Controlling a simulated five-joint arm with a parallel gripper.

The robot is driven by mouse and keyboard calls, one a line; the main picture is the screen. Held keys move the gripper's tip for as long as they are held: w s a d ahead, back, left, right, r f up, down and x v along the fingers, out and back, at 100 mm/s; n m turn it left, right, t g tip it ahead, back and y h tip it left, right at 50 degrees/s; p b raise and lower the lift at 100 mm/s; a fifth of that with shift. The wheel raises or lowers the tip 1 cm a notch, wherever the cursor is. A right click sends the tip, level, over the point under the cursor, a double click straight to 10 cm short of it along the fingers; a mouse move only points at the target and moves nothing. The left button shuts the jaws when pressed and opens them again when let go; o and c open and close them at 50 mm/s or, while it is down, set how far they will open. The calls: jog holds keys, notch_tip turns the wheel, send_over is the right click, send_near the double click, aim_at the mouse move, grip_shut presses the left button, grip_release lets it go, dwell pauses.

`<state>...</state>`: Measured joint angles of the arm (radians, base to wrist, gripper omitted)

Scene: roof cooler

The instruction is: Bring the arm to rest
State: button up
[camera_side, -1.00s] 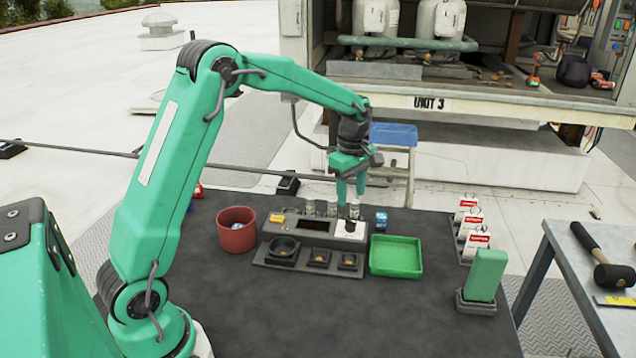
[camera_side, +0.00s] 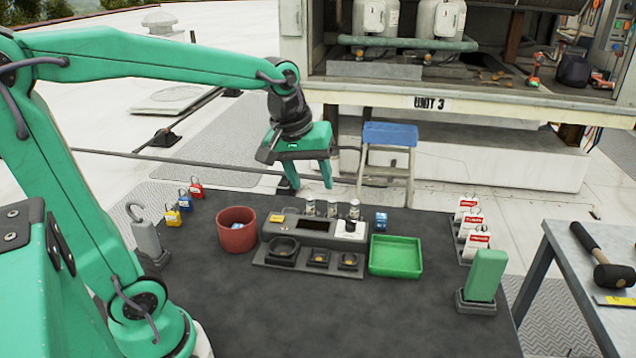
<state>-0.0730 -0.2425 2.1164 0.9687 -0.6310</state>
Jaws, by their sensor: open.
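My gripper (camera_side: 312,188) is at the end of my green arm, raised above the back edge of the dark work table (camera_side: 340,320). Its two green fingers point down and stand apart with nothing between them. It hangs just above and behind a grey device (camera_side: 283,229) with a dark display, a black knob on a white plate, and several small clear cylinders along its back. The fingertips look close to these cylinders in the picture; I cannot tell the exact gap.
A red cup (camera_side: 237,236) stands left of the device, a green tray (camera_side: 396,262) right of it. Red, yellow and blue padlocks (camera_side: 185,201), a grey hook stand (camera_side: 146,240), white tags (camera_side: 475,240) and a green block (camera_side: 487,274) stand near the sides. The front middle is bare.

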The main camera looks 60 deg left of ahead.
jog(key=s+d+f+m+t, duration=0.1)
jog(key=s+d+m+t, duration=0.1)
jog(key=s+m, duration=0.6)
jog(key=shift+s+d, duration=0.25)
jog(key=shift+s, duration=1.45)
jog(key=shift+f, duration=0.1)
